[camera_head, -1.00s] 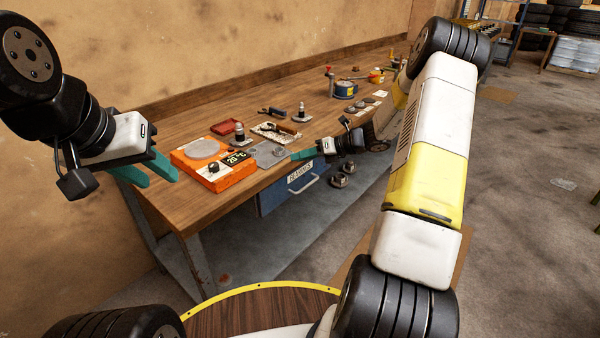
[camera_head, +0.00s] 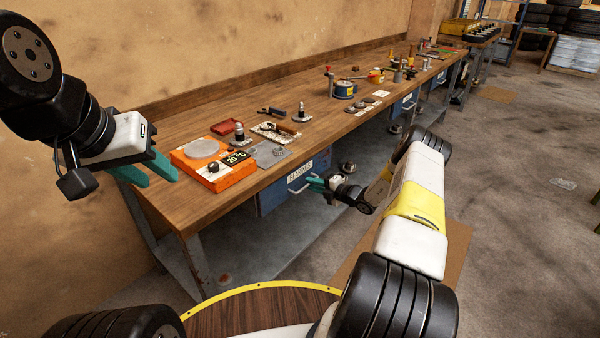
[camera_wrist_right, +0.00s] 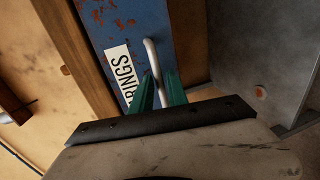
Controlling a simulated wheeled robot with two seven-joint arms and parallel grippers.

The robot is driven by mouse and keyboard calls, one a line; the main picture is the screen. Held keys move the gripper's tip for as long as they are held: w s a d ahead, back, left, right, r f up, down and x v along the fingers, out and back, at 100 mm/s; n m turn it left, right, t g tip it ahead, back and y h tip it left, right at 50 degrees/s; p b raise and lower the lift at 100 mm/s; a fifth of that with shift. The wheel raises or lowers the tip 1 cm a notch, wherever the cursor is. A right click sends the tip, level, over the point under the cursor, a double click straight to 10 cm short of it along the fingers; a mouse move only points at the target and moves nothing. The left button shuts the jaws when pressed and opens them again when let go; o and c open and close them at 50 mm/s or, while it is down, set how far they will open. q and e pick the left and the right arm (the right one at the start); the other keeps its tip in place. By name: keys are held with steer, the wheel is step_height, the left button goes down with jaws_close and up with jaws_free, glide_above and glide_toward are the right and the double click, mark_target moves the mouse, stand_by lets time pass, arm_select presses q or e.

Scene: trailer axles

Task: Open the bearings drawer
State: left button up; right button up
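The blue bearings drawer (camera_head: 268,199) is under the front edge of the workbench, with a white label (camera_head: 300,172) and a pale bar handle (camera_head: 303,185). It looks shut. In the right wrist view the worn blue drawer front (camera_wrist_right: 122,22) fills the upper middle, and the handle (camera_wrist_right: 151,55) runs down to the green fingers. My right gripper (camera_head: 311,184) is at the handle. Its fingers (camera_wrist_right: 160,82) are apart with the handle's lower end between them; contact cannot be told.
On the bench (camera_head: 225,207) are an orange heater unit (camera_head: 215,174), a grey plate (camera_head: 272,154), a red tray (camera_head: 226,127) and several tools. Another blue drawer (camera_head: 405,103) is farther along. Bench legs and a lower shelf (camera_head: 290,236) lie below. Floor to the right is open.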

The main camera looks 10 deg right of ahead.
steer(key=shift+w+a+f, duration=0.15)
steer(key=shift+w+a, duration=0.25)
steer(key=shift+w, duration=0.15)
jaws_close()
stand_by(1.1)
